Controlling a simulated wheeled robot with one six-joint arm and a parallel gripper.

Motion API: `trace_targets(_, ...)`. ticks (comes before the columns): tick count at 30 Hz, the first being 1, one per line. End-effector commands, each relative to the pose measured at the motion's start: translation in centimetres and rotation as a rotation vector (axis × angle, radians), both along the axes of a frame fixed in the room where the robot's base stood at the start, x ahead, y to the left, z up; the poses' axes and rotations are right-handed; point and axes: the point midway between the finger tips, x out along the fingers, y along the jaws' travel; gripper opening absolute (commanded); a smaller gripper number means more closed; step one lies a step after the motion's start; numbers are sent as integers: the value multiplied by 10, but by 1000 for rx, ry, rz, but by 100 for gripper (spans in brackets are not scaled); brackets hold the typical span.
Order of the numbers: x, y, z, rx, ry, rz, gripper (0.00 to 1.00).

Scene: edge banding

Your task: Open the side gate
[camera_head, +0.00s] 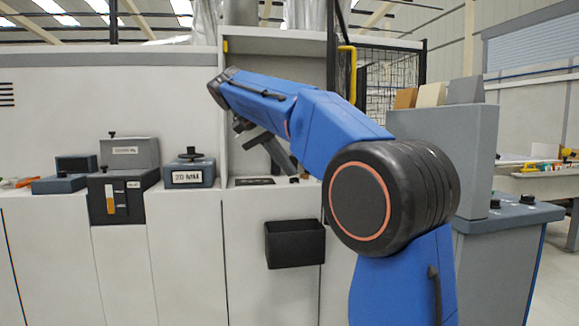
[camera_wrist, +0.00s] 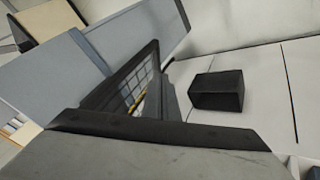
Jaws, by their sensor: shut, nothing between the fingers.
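The side gate (camera_head: 392,72) is a black-framed wire-mesh panel to the right of the machine's open bay in the head view. Its yellow handle (camera_head: 352,68) stands upright near its left edge. My blue arm hides the gate's lower part. In the wrist view the mesh gate (camera_wrist: 130,90) appears tilted, with a small yellow piece (camera_wrist: 138,104) partly hidden by my gripper. My gripper (camera_head: 283,162) points down and right in front of the bay, left of the gate and apart from the handle. It is shut and empty; its fingers also show in the wrist view (camera_wrist: 171,92).
A black bin (camera_head: 295,244) is fixed to the machine's front below my gripper; it also shows in the wrist view (camera_wrist: 217,90). A grey control cabinet (camera_head: 450,150) stands right of my arm. Grey units (camera_head: 122,195) line the ledge at left.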

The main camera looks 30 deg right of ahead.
Motion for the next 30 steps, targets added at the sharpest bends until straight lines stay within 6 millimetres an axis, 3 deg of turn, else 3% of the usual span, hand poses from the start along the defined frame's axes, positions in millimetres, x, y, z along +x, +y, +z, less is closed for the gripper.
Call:
trace_targets(12,-6,-45,-59,0,2,-3,0)
trace_targets(19,-26,-65,-57,1,0,-1,0)
trace_targets(30,-32,-72,-58,0,0,0,0)
